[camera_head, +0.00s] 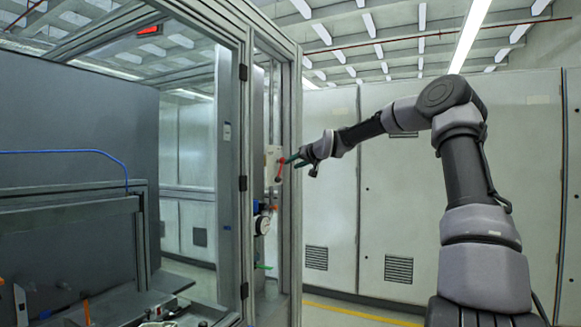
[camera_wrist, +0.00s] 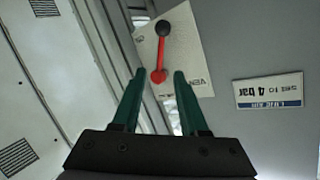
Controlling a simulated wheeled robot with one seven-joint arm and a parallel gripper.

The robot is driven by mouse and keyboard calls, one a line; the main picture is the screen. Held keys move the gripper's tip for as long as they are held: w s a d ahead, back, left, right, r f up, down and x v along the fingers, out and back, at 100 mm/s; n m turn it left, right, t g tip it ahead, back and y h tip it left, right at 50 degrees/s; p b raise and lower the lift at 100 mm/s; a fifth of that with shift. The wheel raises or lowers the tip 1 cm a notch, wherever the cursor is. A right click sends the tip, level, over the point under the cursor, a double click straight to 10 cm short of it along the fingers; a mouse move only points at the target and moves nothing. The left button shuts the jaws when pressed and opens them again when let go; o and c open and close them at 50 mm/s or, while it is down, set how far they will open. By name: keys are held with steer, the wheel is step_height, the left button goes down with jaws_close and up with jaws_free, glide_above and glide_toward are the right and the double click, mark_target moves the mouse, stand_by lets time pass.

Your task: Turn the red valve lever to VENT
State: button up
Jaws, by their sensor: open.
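The red valve lever (camera_wrist: 160,52) has a black knob (camera_wrist: 163,28) and a round red hub. It is mounted on a pale plate (camera_wrist: 188,52), where letters reading "VEN" show upside down near the right fingertip. The lever points up in the wrist view, away from those letters. In the head view the lever (camera_head: 279,173) hangs downward at the cabinet post. My gripper (camera_wrist: 159,72) is open, its green fingers either side of the hub in the picture; I cannot tell if they touch it. My gripper (camera_head: 291,159) also shows beside the plate in the head view.
A label (camera_wrist: 268,91) reading "set to 4 bar" is right of the plate. Below the lever in the head view are a gauge (camera_head: 262,225) and a green handle (camera_head: 263,267). The framed glass door (camera_head: 190,170) stands left; grey cabinets (camera_head: 325,200) stand behind.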

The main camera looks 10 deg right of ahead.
mark_target(280, 170)
steer(key=shift+d, duration=0.1)
steer(key=c, duration=0.5)
steer(key=shift+d+f+m, duration=0.2)
steer(key=shift+f+m, duration=0.05)
steer(key=shift+m, duration=0.45)
jaws_close()
steer(key=w+d+f+m, duration=0.1)
steer(key=d+f+m, duration=0.3)
steer(key=m, duration=1.2)
steer(key=w+a, duration=0.6)
steer(key=a, duration=0.1)
steer(key=shift+w+f+y, duration=0.2)
steer(key=shift+f+y, duration=0.15)
steer(key=shift+y, duration=0.05)
steer(key=shift+s, duration=0.1)
